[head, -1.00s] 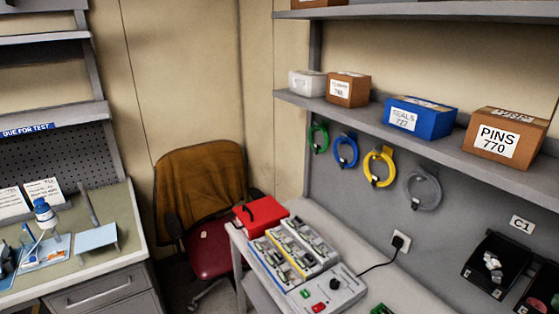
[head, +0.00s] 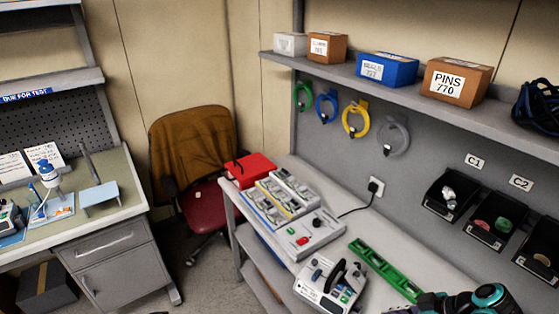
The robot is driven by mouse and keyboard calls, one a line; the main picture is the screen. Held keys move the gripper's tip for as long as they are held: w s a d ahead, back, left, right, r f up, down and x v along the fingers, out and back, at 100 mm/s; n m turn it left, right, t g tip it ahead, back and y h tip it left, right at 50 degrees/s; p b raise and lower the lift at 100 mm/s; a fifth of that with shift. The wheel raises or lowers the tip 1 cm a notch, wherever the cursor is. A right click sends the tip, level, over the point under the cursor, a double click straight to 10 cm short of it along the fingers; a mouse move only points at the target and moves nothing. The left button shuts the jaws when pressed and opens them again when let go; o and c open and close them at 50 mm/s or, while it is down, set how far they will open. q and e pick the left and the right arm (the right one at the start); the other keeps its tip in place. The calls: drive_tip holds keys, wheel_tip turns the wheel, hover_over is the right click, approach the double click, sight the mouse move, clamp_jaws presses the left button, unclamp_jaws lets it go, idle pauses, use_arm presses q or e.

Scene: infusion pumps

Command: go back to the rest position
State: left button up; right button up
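Part of one of my arms shows at the lower right of the head view, dark with teal rings, over the front of the right-hand bench. No fingertips show there, so neither gripper can be seen. A white and grey pump unit (head: 330,284) with a black handle stands on the right-hand bench, just left of that arm. A green strip (head: 385,270) lies on the bench behind the arm. A grey test box (head: 306,238) with a red and a green button stands farther back, apart from my arm.
A red case (head: 250,170) sits at the bench's far end. A chair (head: 200,190) with a brown jacket stands between the benches. A shelf (head: 400,112) holds labelled boxes above. Black bins (head: 450,193) hang on the right wall. The left bench (head: 125,200) has a drawer unit.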

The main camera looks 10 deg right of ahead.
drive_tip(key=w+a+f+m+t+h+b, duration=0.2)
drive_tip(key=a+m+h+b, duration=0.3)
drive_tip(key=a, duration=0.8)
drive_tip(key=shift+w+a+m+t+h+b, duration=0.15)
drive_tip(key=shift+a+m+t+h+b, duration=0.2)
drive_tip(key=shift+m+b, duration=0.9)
